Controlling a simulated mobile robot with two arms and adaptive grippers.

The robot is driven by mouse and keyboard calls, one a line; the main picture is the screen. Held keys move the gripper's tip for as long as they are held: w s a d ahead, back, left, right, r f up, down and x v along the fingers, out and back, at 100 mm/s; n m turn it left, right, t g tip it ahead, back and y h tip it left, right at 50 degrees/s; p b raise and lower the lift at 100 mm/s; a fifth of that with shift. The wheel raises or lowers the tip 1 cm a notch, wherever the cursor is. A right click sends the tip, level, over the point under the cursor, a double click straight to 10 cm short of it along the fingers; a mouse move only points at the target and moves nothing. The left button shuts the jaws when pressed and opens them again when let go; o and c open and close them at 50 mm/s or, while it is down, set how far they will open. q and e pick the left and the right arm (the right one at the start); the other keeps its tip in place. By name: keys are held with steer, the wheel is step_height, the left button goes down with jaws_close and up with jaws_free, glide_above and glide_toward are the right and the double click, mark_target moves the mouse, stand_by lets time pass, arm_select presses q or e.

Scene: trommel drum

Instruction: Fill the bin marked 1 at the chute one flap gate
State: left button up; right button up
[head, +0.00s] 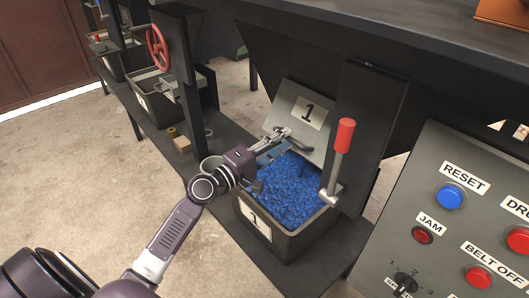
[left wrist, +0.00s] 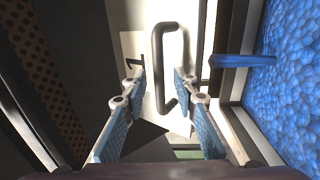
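The bin marked 1 (head: 302,241) stands under chute one, with blue granules (head: 295,190) heaped close to its rim. The flap gate (head: 292,101) is a tilted grey plate marked 1 behind the bin. My left gripper (head: 284,134) is at the flap's lower left, above the bin's back edge. In the left wrist view its fingers (left wrist: 158,86) are open, and the flap's dark bar handle (left wrist: 161,66) lies between or just beyond the tips; I cannot tell which. Blue granules (left wrist: 288,90) fill that view's right side. My right gripper is not in view.
A red-topped lever (head: 343,137) rises at the bin's right. A control panel (head: 430,164) with buttons fills the lower right. A red handwheel (head: 157,47) is farther back.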

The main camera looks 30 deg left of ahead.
arm_select(q)
steer(key=v, duration=1)
steer(key=shift+f, duration=0.1)
